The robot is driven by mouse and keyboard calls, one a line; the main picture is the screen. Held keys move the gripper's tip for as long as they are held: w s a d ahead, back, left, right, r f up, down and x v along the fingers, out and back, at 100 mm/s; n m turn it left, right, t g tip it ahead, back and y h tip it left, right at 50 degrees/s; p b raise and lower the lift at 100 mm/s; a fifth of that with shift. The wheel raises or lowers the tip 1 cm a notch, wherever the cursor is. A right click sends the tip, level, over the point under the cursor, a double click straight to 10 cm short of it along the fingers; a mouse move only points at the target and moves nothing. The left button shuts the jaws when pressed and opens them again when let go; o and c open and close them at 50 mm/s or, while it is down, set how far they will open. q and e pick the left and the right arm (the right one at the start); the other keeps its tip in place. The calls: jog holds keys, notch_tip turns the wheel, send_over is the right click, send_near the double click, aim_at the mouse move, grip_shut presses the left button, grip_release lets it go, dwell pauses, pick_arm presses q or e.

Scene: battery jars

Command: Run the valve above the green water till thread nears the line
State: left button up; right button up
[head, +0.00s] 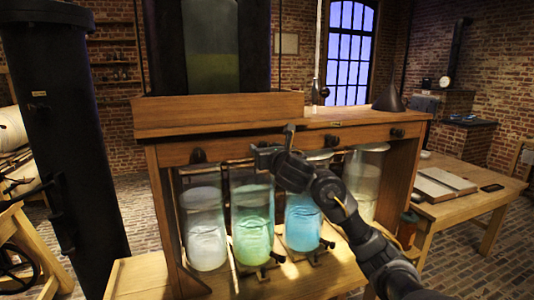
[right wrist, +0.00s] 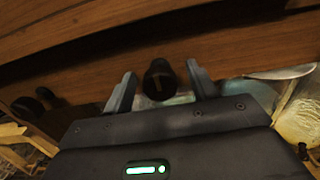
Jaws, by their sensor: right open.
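The green water stands in a glass jar (head: 252,218), second from the left under the wooden beam. My right gripper (head: 272,142) is at the beam's front above that jar and covers the valve there in the head view. In the right wrist view, a dark round valve knob (right wrist: 158,82) shows between the two open fingers of the gripper (right wrist: 162,72). I cannot tell whether either finger touches it. No thread or line can be made out on the green jar. My left gripper is out of view.
A whitish jar (head: 206,230) stands left of the green one, a blue jar (head: 303,222) right of it, and a pale jar (head: 364,185) at the far right. Other knobs (head: 198,156) (head: 397,133) line the beam. A side table (head: 450,205) stands right.

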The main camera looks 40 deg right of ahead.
jog(key=shift+c, duration=0.2)
jog(key=c, duration=1)
jog(key=n+b, duration=0.1)
jog(key=n, duration=0.2)
jog(key=shift+s+d+n+b, duration=0.1)
jog(key=shift+n+b, duration=0.2)
jog(key=n+b, duration=0.1)
jog(key=n, duration=0.1)
jog(key=shift+f+n, duration=0.1)
jog(key=shift+n, duration=0.6)
